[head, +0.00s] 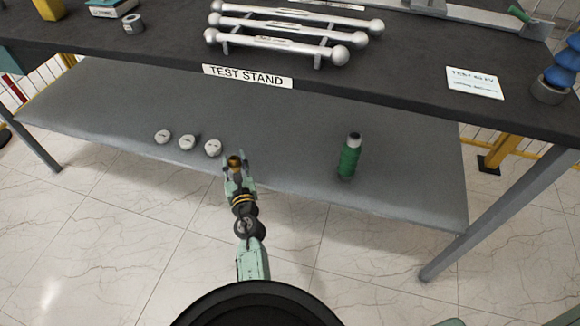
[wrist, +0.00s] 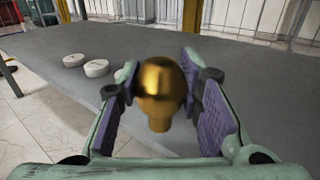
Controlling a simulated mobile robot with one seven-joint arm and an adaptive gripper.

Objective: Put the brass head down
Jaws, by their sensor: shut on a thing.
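The brass head (wrist: 160,88) is a rounded golden piece with a narrower neck pointing down. My gripper (wrist: 163,100) is shut on it, with the purple pads on either side of it in the wrist view. In the head view the brass head (head: 235,162) shows small between the fingers of my gripper (head: 236,170), at the front edge of the lower shelf (head: 290,150). I cannot tell whether the neck touches the shelf.
Several white discs (head: 187,142) lie on the shelf left of my gripper. A green bottle (head: 349,157) stands to the right. The shelf between is clear. The dark upper table (head: 150,55), labelled TEST STAND, overhangs the shelf and carries silver bars (head: 290,30).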

